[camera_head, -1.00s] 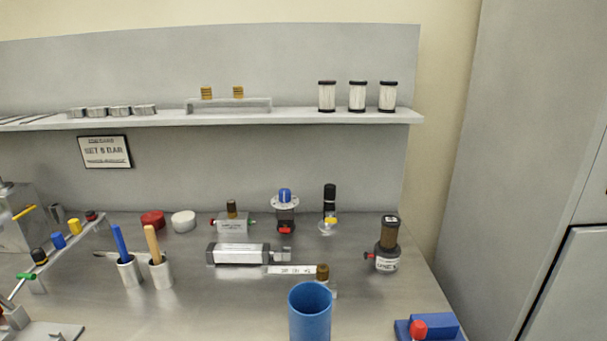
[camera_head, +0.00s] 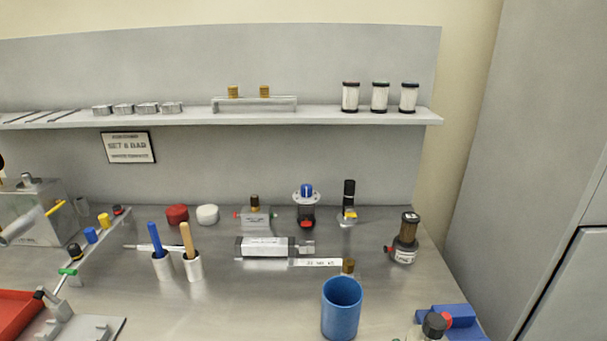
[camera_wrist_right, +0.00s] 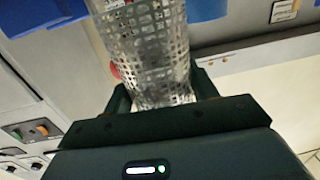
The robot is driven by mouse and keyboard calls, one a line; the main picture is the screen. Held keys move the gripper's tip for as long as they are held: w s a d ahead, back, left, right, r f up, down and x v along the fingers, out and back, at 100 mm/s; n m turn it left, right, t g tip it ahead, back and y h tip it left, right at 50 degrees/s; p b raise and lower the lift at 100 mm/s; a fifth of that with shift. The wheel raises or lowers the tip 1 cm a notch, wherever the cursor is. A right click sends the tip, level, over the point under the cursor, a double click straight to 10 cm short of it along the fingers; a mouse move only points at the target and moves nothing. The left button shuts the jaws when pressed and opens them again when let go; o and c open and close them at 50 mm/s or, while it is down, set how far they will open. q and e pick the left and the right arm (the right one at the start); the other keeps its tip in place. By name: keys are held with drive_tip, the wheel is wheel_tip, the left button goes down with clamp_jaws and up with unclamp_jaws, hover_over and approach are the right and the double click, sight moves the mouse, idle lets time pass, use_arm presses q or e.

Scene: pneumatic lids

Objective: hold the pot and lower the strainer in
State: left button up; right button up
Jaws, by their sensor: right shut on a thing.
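The blue pot (camera_head: 341,308) stands upright on the bench, its open mouth facing up. In the right wrist view my right gripper (camera_wrist_right: 162,92) is shut on the strainer (camera_wrist_right: 155,50), a pale mesh cylinder. The strainer runs up out of the picture between the dark fingers, so its far end is hidden. Blue surfaces show on both sides of its upper part; I cannot tell what they belong to. Neither gripper shows in the head view.
A blue block (camera_head: 460,322) and a black-capped item (camera_head: 434,325) are to the right. Two holders with handles (camera_head: 193,267) stand left. Bare bench lies left of the pot.

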sight(420, 333)
use_arm(q)
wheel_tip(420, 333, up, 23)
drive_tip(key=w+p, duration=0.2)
drive_tip(key=p, duration=1.9)
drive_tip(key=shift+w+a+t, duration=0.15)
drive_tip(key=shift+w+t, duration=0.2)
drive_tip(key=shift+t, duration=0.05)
use_arm(e)
drive_tip(key=w+a+r+n+y, duration=0.1)
drive_tip(key=w+a+r+y, duration=0.1)
drive_tip(key=w+r, duration=0.3)
drive_tip(key=w+a+r+n+g+y, duration=0.1)
drive_tip(key=w+a+r+n+y, duration=0.1)
drive_tip(key=w+a+r, duration=0.3)
drive_tip(key=w+a+r+n+g+y, duration=0.1)
drive_tip(key=w+a+r+n+y, duration=0.1)
drive_tip(key=w+r, duration=0.4)
wheel_tip(420, 333, up, 5)
drive_tip(key=shift+w+a+r+y, duration=0.2)
drive_tip(key=shift+a+y, duration=0.5)
drive_tip(key=shift+a, duration=0.25)
